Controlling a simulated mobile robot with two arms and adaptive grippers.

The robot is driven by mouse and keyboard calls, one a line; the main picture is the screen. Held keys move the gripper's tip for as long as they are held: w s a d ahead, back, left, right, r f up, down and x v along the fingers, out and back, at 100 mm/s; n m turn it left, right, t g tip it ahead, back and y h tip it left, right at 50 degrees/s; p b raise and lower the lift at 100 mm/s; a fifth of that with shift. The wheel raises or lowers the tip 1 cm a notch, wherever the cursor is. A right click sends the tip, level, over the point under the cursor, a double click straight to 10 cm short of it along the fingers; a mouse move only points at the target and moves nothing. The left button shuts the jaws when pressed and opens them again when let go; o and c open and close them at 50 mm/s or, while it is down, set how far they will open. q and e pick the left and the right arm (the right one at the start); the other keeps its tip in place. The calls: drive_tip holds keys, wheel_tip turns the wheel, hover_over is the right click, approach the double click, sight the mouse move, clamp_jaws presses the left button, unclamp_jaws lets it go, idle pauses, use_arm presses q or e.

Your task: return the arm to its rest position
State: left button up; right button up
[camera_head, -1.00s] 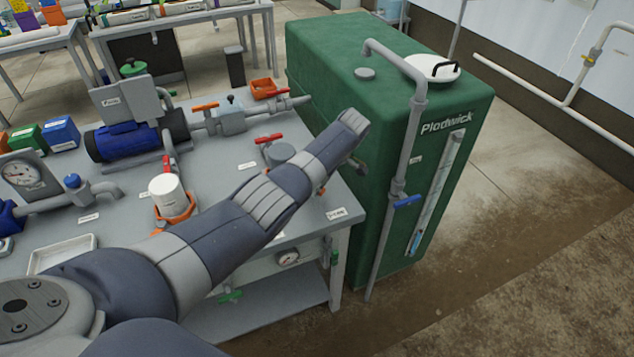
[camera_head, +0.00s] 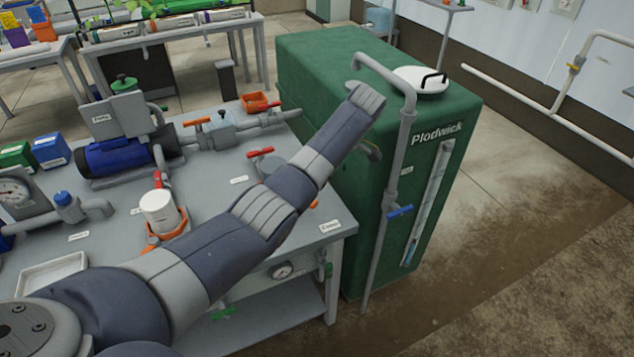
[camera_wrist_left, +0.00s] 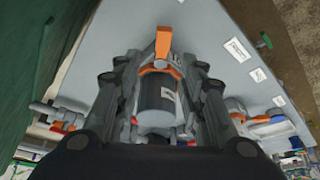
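My left arm (camera_head: 265,210) reaches from the lower left of the head view across the bench (camera_head: 105,240) to the green tank (camera_head: 345,75). Its far end overlaps the tank's left side in the picture. The left gripper is hidden there. In the left wrist view, the left gripper (camera_wrist_left: 162,95) has its fingers apart, on either side of a dark grey cylindrical fitting (camera_wrist_left: 157,95) with an orange handle (camera_wrist_left: 163,42). I cannot tell whether the fingers touch it. My right gripper is not in view.
A vertical grey pipe (camera_head: 393,180) with a blue valve handle (camera_head: 400,210) stands before the tank. A blue pump (camera_head: 115,157), white cup (camera_head: 159,210) and red valve handle (camera_head: 260,152) are on the bench. The floor (camera_head: 520,190) right of the tank is clear.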

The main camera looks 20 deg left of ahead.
use_arm(q)
drive_tip(key=shift+d+r, duration=0.2)
drive_tip(key=shift+r, duration=0.35)
